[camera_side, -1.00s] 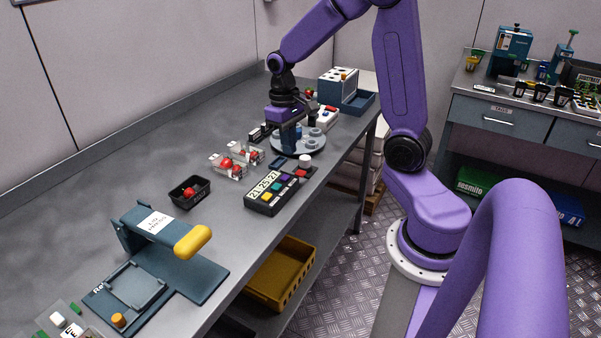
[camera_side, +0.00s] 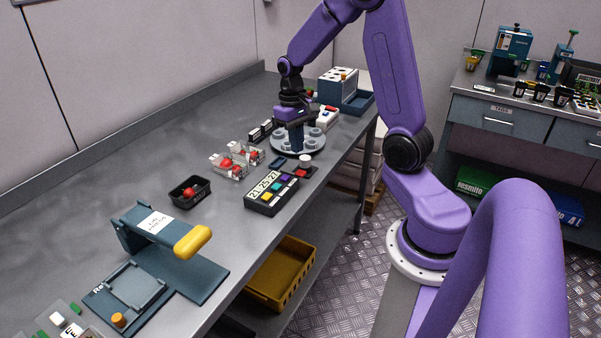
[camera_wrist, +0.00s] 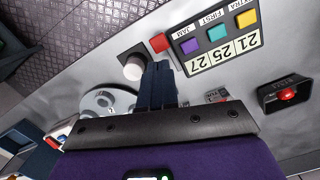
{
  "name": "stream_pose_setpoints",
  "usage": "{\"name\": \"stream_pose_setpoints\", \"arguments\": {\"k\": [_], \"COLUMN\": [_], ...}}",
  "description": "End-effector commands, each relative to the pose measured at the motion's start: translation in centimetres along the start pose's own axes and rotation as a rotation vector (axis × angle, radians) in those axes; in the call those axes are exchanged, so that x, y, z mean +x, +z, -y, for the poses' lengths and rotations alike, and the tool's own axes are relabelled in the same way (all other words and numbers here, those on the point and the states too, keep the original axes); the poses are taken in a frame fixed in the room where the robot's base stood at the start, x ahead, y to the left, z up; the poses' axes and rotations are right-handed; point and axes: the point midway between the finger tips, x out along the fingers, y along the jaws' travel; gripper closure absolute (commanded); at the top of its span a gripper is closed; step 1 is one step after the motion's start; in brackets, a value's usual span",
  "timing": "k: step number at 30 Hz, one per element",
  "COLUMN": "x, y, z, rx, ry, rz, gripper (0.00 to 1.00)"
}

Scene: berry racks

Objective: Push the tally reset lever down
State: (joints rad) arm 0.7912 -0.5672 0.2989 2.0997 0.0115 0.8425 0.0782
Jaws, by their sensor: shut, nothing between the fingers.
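The tally counter (camera_side: 271,195) is a dark box with number windows and several coloured buttons on the bench. In the wrist view the counter (camera_wrist: 213,42) is upside down and reads 21, 25, 27. A small red part (camera_wrist: 159,42) stands at its end, possibly the reset lever; its shape is unclear. In the side view the red part (camera_side: 301,173) is at the counter's far end. A white round knob (camera_wrist: 133,67) is beside it. My gripper (camera_side: 297,148) is shut and empty, pointing down over the grey round plate. Its fingers (camera_wrist: 157,68) appear near the knob and red part.
The grey round plate (camera_side: 284,149) with several cups lies beneath my gripper. A press with a yellow handle (camera_side: 192,242) stands in front. The left bench is mostly clear.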

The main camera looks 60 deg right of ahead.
Motion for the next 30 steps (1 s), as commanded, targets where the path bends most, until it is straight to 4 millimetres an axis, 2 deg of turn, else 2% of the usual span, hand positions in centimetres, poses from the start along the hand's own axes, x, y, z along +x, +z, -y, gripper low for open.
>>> {"name": "stream_pose_setpoints", "arguments": {"k": [9, 15, 30], "x": [3.8, 5.2, 5.7], "y": [0.1, 0.1, 0.0], "z": [0.0, 0.0, 0.0], "rx": [-0.001, 0.0, -0.001], "ry": [0.0, 0.0, 0.0], "rz": [0.003, 0.002, 0.001], "gripper": [1.0, 1.0, 1.0]}}
